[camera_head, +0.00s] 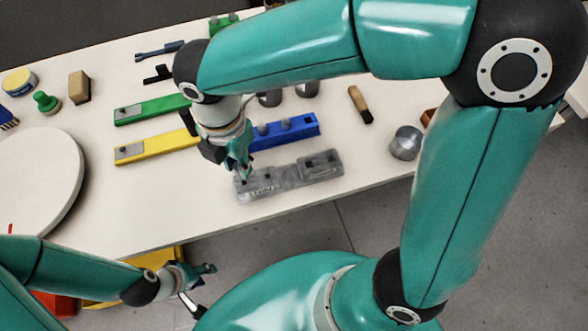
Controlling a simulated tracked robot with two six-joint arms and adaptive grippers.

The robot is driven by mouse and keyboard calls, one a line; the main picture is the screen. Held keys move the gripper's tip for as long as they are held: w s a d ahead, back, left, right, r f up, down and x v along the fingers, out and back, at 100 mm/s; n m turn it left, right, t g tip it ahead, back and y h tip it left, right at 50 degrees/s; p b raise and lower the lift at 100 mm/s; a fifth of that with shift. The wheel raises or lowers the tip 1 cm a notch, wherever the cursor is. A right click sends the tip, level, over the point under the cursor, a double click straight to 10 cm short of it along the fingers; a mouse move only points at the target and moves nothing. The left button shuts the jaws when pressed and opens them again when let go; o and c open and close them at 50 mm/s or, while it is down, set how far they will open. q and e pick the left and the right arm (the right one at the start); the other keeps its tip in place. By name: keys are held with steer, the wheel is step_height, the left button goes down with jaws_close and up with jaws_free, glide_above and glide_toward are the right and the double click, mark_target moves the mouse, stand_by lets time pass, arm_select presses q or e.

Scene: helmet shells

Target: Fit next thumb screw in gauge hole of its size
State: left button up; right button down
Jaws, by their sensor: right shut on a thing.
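The grey gauge block (289,178) lies near the front edge of the table, with a raised right end and a label on its front left face. Small dark holes show on its top. My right gripper (243,173) points down at the gauge's left end. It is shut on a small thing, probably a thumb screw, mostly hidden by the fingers. I cannot tell whether the screw touches a hole. My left gripper (207,277) hangs low in front of the table, away from the gauge. Its fingers are too small to tell open from shut.
Blue (290,131), yellow (157,148) and green (152,109) bars lie behind the gauge. A round white turntable (38,185) is at the left. A grey metal cup (405,143) and a wooden-handled brush (360,104) lie to the right. The table front left of the gauge is clear.

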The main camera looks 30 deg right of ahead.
steer(key=shift+f, duration=0.15)
steer(key=shift+f+b, duration=0.4)
steer(key=shift+f, duration=0.1)
steer(key=shift+f+b, duration=0.45)
steer(key=shift+f, duration=0.3)
stand_by(1.5)
steer(key=shift+r+p, duration=1.3)
steer(key=shift+r, duration=0.15)
steer(key=shift+f, duration=0.3)
steer(key=shift+f+b, duration=0.45)
steer(key=shift+b, duration=0.05)
steer(key=shift+f+b, duration=0.4)
steer(key=shift+f, duration=0.3)
stand_by(1.1)
